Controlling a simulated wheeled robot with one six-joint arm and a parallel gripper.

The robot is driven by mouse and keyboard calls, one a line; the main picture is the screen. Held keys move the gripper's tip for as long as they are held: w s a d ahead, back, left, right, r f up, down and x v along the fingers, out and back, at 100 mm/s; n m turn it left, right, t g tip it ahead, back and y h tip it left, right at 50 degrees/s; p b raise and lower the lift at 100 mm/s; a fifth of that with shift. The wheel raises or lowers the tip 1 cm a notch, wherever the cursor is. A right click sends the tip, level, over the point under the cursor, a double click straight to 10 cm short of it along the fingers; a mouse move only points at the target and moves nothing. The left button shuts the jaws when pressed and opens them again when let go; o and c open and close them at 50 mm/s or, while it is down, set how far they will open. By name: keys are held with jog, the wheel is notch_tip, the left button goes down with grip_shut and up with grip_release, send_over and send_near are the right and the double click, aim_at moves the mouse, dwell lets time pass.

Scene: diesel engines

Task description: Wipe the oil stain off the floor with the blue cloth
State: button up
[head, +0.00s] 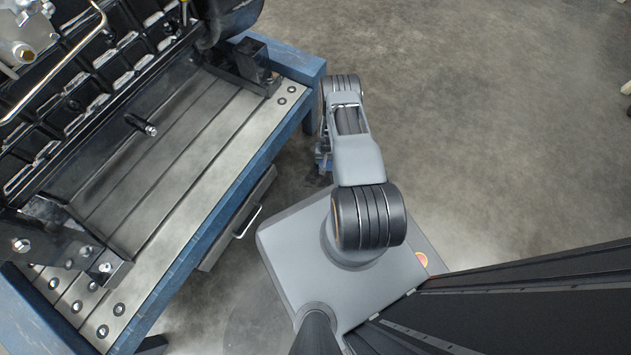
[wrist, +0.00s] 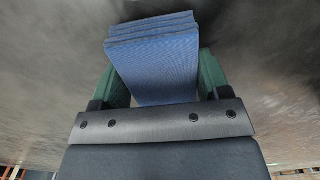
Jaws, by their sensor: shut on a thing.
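The blue cloth (wrist: 158,68) is a folded, layered pad in the wrist view. My gripper (wrist: 160,78) is shut on it, with one green finger on each side. The cloth's layered end points away from the wrist, toward the grey floor (wrist: 265,75). I cannot tell whether it touches the floor. No oil stain stands out clearly; the floor has mottled darker areas, and a dark patch (wrist: 140,8) lies beyond the cloth in the wrist view.
A blue-framed stand (head: 200,245) with metal planks carries a dark engine (head: 75,85) on the left. A drawer with a pale handle (head: 247,221) hangs under its edge. The stand's corner is close to my arm. Open concrete floor (head: 490,120) spreads to the right.

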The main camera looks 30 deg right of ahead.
notch_tip(320, 180, up, 4)
jog(key=shift+d+f+p, duration=0.15)
jog(key=shift+p, duration=0.65)
jog(key=shift+r+p, duration=1.2)
jog(key=shift+r, duration=0.65)
